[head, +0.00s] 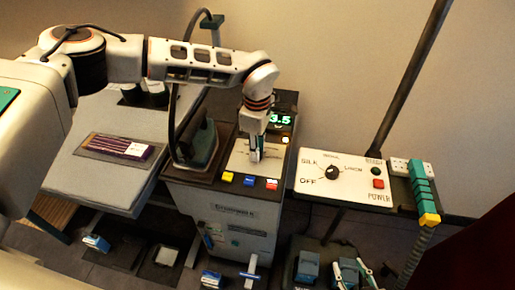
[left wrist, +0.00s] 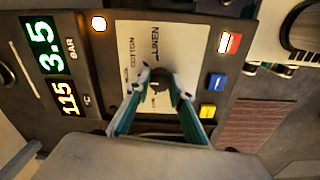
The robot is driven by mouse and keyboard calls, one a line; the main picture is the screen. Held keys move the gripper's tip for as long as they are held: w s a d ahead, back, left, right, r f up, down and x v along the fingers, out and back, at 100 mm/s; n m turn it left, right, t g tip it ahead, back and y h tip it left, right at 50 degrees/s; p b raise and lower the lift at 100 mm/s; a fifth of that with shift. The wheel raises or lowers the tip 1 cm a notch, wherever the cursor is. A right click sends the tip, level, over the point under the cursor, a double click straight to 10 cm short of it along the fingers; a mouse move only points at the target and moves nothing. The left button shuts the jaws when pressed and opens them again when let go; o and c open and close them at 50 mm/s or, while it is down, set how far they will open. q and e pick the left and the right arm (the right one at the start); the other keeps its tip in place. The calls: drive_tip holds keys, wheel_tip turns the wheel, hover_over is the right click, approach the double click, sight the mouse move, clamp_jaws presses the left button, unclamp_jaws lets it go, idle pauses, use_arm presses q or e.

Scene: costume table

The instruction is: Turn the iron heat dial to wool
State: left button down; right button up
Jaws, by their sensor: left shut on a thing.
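My left gripper (head: 256,158) reaches down onto the pale dial panel of the dark and grey station. In the left wrist view its two teal fingers (left wrist: 158,83) are shut on a dark round dial (left wrist: 157,76), one on each side. The pale panel (left wrist: 180,50) around it reads COTTON and LINEN; another label beside the left finger is partly covered. The fingers hide much of the dial, so I cannot tell its setting.
A second panel (head: 345,190) with a black knob (head: 332,173), SILK, LINEN and OFF marks and a red button stands to the right. An iron (head: 200,145) rests left of the gripped dial. Yellow, blue and red-white buttons (head: 249,181) line the station's front edge.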

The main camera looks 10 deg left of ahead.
use_arm(q)
drive_tip(key=c, duration=1.8)
unclamp_jaws()
wheel_tip(320, 180, up, 12)
drive_tip(key=shift+s+r, duration=0.1)
